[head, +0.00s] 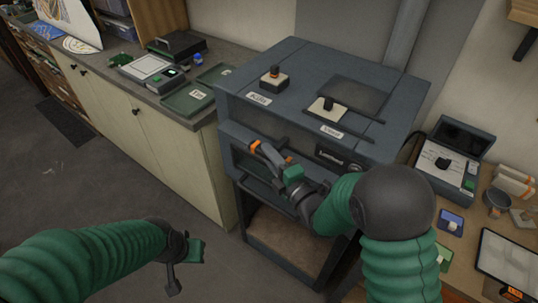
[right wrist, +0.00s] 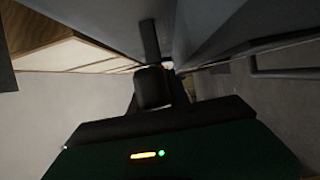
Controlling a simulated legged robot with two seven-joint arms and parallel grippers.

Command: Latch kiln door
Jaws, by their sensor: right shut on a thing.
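The kiln (head: 228,101) is a dark blue-grey box on a stand, with labelled knobs on top. Its front door (head: 248,166) looks closed or nearly so; I cannot tell whether it is latched. A grey latch handle with an orange end (head: 255,145) is at the upper left of the front. My right gripper (head: 275,160) is at the front of the kiln, shut on the latch handle, and partly covers it. The right wrist view shows dark finger parts (right wrist: 153,88) close to the kiln side. My left gripper (head: 184,262) hangs low over the floor, apart from the kiln.
A cabinet counter (head: 165,108) on the left holds green trays (head: 188,97) and a scale-like device. A right-hand bench carries an open case (head: 455,155), a cup (head: 497,200) and a tablet (head: 508,262).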

